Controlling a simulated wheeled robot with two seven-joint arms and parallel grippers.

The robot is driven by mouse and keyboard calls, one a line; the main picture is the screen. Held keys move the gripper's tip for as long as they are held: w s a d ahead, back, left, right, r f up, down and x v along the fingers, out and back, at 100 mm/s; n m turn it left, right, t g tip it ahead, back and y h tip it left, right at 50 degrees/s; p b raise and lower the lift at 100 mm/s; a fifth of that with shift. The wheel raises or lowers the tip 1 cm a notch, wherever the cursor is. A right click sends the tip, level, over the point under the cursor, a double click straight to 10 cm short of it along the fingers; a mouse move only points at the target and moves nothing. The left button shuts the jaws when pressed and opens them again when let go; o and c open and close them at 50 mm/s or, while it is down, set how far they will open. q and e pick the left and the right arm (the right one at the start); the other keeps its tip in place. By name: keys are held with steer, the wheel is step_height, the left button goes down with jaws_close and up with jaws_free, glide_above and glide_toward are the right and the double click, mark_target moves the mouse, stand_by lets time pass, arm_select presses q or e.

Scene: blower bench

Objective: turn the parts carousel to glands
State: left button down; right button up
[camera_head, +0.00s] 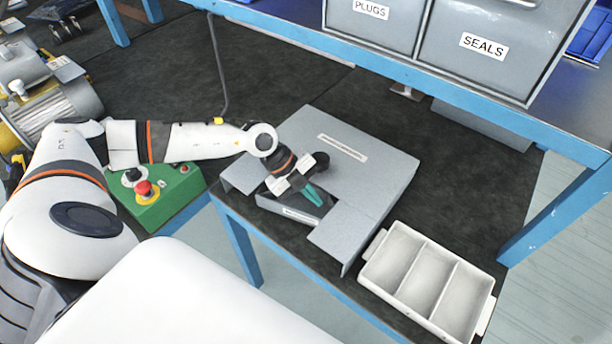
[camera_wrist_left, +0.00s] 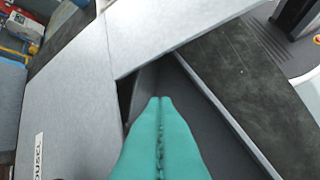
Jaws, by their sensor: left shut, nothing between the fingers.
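The parts carousel sits under a grey box-like cover (camera_head: 375,168) on the bench, with a white label strip on top. A notch at its front shows one dark grey compartment (camera_head: 280,207) with a small label on its front wall, too small to read. My left gripper (camera_head: 316,198) has teal fingers, shut and empty, pointing down at this opening. In the left wrist view the closed fingertips (camera_wrist_left: 160,102) are over the dark compartment (camera_wrist_left: 195,110), near its walls. I cannot tell whether they touch a wall. My right gripper is out of view.
A white tray (camera_head: 378,273) with three empty compartments stands right of the carousel. A green control box (camera_head: 170,205) with a red button is at left. Grey bins labelled PLUGS (camera_head: 370,30) and SEALS (camera_head: 490,70) sit on a blue-edged shelf. Dark bench surface behind is mostly clear.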

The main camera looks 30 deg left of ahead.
mark_target(333, 204)
arm_select(q)
steer(key=shift+x, duration=2.15)
steer(key=n+p, duration=0.1)
steer(key=p, duration=0.3)
steer(key=w+d+n+t+p, duration=0.1)
steer(key=p, duration=0.3)
steer(key=shift+w+d+r+y, duration=0.2)
steer(key=shift+d+r+y, duration=0.1)
steer(key=shift+r, duration=0.1)
steer(key=shift+w+f+n+t+p, duration=0.1)
steer(key=shift+f+n+t+p, duration=0.2)
steer(key=shift+p, duration=0.45)
steer(key=shift+f, duration=0.1)
